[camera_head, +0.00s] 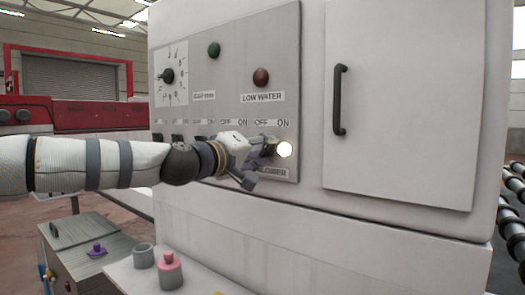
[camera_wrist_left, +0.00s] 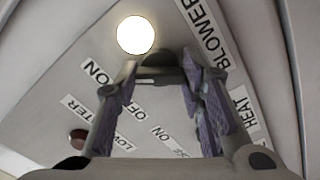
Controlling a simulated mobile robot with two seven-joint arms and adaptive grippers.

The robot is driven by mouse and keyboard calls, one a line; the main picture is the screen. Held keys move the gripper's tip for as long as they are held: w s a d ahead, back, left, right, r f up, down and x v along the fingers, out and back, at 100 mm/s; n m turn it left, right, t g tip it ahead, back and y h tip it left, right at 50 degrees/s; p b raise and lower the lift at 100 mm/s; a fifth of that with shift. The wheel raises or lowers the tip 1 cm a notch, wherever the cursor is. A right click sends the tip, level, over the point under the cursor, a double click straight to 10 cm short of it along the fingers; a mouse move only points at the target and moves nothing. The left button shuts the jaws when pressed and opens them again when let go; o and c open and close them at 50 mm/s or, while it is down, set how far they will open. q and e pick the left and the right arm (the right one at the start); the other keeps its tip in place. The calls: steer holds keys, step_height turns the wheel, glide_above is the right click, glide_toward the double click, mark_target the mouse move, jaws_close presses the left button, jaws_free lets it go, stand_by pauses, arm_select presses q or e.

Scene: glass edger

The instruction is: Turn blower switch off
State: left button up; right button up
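The control panel (camera_head: 224,60) is on the front of a large white machine. My left gripper (camera_head: 266,151) is at its lower right, over the blower switch position, and hides the switch in the head view. In the wrist view my left gripper (camera_wrist_left: 160,68) has its two purple-padded fingers apart. A dark rounded knob, the blower switch (camera_wrist_left: 158,58), shows between and just beyond the fingertips; I cannot tell whether they touch it. The BLOWER label (camera_wrist_left: 212,35) is beside it. A round lamp (camera_head: 285,149) next to the gripper glows white, also in the wrist view (camera_wrist_left: 136,35). My right gripper is not in view.
A row of dark switches (camera_head: 178,138) continues to the left, partly behind my arm. Above are a red lamp (camera_head: 261,77), a green lamp (camera_head: 214,50) and a dial (camera_head: 168,75). A door with a black handle (camera_head: 340,100) is to the right. A grey box (camera_head: 75,250) stands below.

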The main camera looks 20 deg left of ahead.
arm_select(q)
steer(key=shift+n, duration=0.4)
steer(key=n, duration=0.2)
steer(key=shift+n, duration=0.4)
steer(key=n, duration=0.3)
steer(key=shift+n, duration=0.4)
steer(key=n, duration=0.3)
steer(key=shift+n, duration=1.7)
steer(key=o, duration=1.1)
steer(key=shift+o, duration=0.2)
